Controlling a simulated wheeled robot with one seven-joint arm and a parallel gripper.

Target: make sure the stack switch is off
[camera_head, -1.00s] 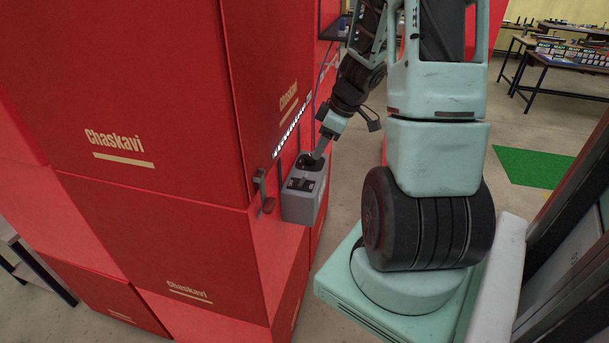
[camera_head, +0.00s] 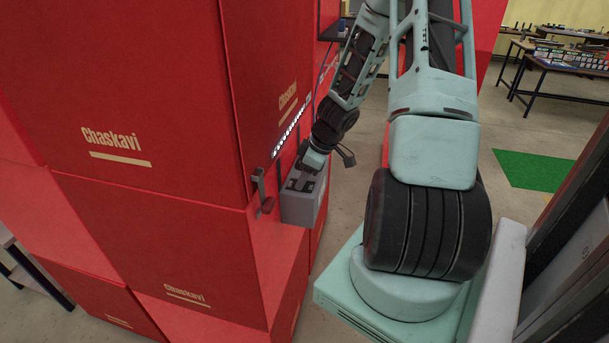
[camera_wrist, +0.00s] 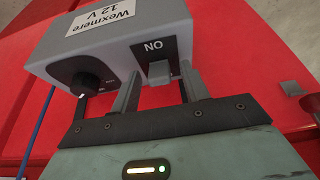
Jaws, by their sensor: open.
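A grey box (camera_head: 300,206) is mounted on the side of the red stack. In the wrist view the grey box (camera_wrist: 108,42) carries a label "Wexmere 12 V", a black round knob (camera_wrist: 90,84) and a dark switch plate (camera_wrist: 157,50) marked "NO" as pictured. A small grey switch lever (camera_wrist: 159,72) stands at the plate's lower edge; its set position is hard to tell. My gripper (camera_wrist: 160,74) is open, its two fingers apart around the lever's place, close to the box face. In the head view my gripper (camera_head: 310,165) reaches the box's top and partly hides it.
Red "Chaskavi" cases (camera_head: 130,90) form a tall stack at left. A row of white lights (camera_head: 290,132) runs along the stack's side. Open floor lies to the right, with tables (camera_head: 560,70) far back.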

